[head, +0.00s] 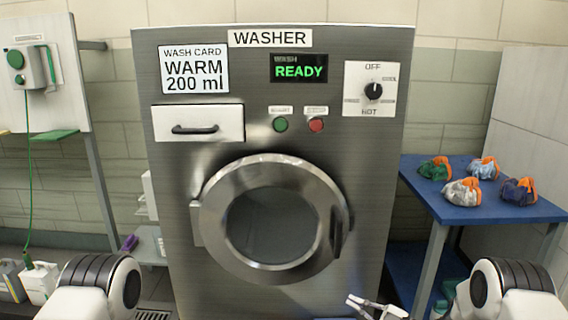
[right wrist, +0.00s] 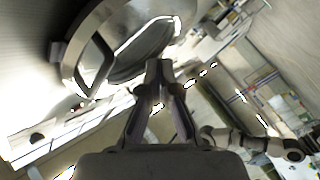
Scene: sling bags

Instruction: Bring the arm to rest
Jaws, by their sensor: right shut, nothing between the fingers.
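My right gripper (head: 376,306) shows at the bottom edge of the head view, low in front of the washer (head: 375,200) and apart from the bags. In the right wrist view its fingers (right wrist: 158,72) are together with nothing between them, and the round washer door (right wrist: 88,50) is beyond them. My left gripper is not seen in the head view; only part of the left arm shows at the lower left. The washer's round door (head: 225,185) looks closed, and its display (head: 299,69) reads READY.
Several sling bags (head: 462,192) lie on a blue table (head: 470,212) at the right. The washer's drawer (head: 197,123) is closed. White containers (head: 40,281) stand at the lower left.

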